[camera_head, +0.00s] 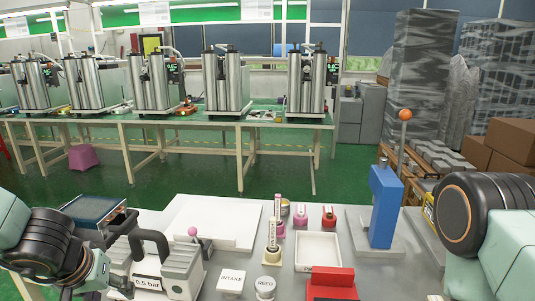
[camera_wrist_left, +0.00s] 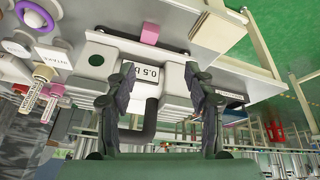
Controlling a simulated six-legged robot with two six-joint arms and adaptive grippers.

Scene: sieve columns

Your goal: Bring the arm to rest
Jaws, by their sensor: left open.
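My left arm comes in at the left of the head view, with its wrist low beside a grey block labelled 0.5 bar (camera_head: 180,266) that has a black handle. In the left wrist view my left gripper (camera_wrist_left: 150,74) has its two dark fingers spread apart with nothing held between them. The labelled block (camera_wrist_left: 172,76) and its black handle show beyond and between the fingers; I cannot tell how near they are. My right arm (camera_head: 480,220) shows at the right edge of the head view, but its gripper is outside the frame.
On the bench stand a blue column (camera_head: 383,208), a white tray (camera_head: 318,252), a red block (camera_head: 331,284), and white INTAKE (camera_head: 231,282) and REED (camera_head: 265,288) blocks. A dark blue-topped box (camera_head: 92,209) lies behind my left wrist. Another table (camera_head: 215,121) with steel cylinders stands far back.

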